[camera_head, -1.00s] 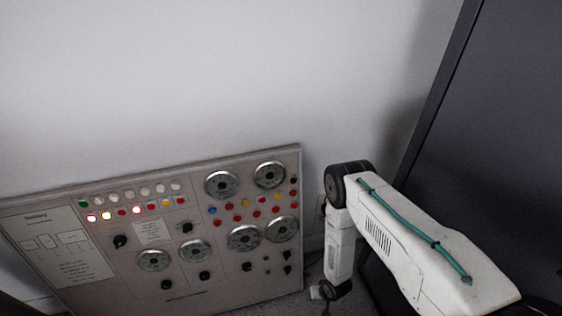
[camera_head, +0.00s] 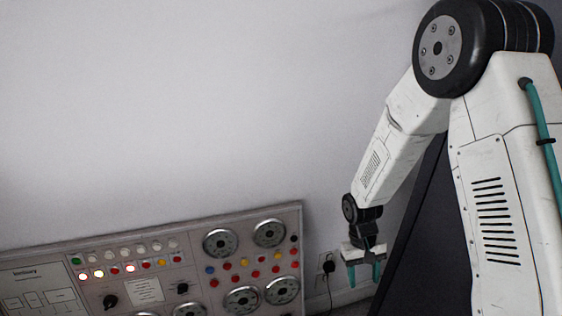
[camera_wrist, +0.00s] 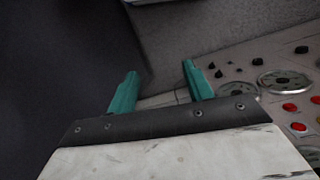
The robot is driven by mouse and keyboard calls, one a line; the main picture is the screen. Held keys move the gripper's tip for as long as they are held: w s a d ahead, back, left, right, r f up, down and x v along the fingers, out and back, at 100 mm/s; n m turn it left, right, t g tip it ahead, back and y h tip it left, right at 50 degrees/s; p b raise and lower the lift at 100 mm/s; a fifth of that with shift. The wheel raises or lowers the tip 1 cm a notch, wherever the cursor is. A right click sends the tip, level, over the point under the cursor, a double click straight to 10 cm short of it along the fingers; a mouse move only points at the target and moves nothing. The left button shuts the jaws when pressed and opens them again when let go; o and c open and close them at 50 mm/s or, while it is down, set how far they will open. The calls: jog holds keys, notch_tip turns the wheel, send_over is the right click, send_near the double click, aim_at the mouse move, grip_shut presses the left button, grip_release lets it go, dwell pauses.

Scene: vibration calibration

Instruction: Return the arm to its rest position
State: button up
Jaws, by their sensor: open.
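My gripper (camera_head: 364,274) hangs at the end of my white arm, right of the control panel (camera_head: 140,260) in the head view. Its two teal fingers point down. In the wrist view my gripper (camera_wrist: 158,85) shows its fingers spread apart with nothing between them. The panel's dials and buttons (camera_wrist: 285,82) lie to the right of the fingers there, apart from them. My arm is raised and bent, with its large dark joint at the top right of the head view.
A dark cabinet-like surface (camera_head: 410,240) stands behind my arm at the right. A wall socket with a black plug (camera_head: 327,266) is between the panel and my gripper. The pale wall (camera_head: 200,110) above the panel is bare.

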jog(key=s+d+r+t, duration=0.1)
jog(key=s+r, duration=0.6)
jog(key=r, duration=0.4)
jog(key=s+d+r+m+t+y, duration=0.1)
jog(key=s+r+t, duration=0.1)
jog(key=s+r, duration=0.5)
jog(key=s+d+r+t, duration=0.2)
jog(key=s+r, duration=0.5)
jog(key=r, duration=0.9)
jog(key=shift+s, duration=0.35)
jog(key=shift+d+r, duration=0.1)
